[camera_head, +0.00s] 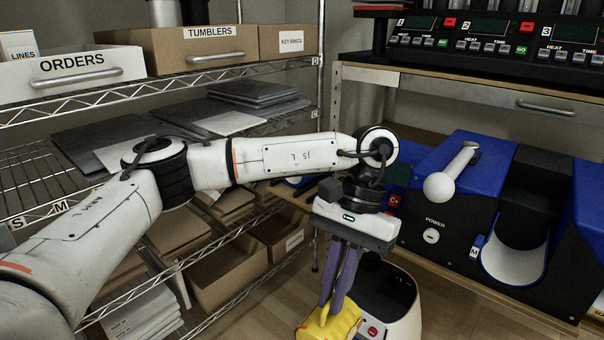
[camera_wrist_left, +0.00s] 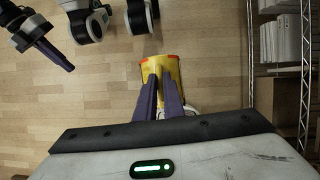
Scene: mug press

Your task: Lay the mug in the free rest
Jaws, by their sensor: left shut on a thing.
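My left gripper (camera_head: 336,298) has purple fingers pointing down and is shut on a yellow mug (camera_head: 338,326), low at the bottom of the head view. In the left wrist view, the fingers (camera_wrist_left: 160,98) cover part of the mug (camera_wrist_left: 150,66), whose corners show red. A white curved rest (camera_head: 514,264) in the blue and black press (camera_head: 440,195) looks empty, right of the gripper and apart from it. My right gripper (camera_wrist_left: 55,55) shows small at the upper left of the wrist view; its finger gap is unclear.
A wire shelf rack with boxes, including the ORDERS box (camera_head: 72,68), stands left behind my left arm. The press has a white-knobbed lever (camera_head: 440,187). A control panel (camera_head: 500,42) sits on the bench above. Open wooden floor (camera_wrist_left: 75,100) shows below.

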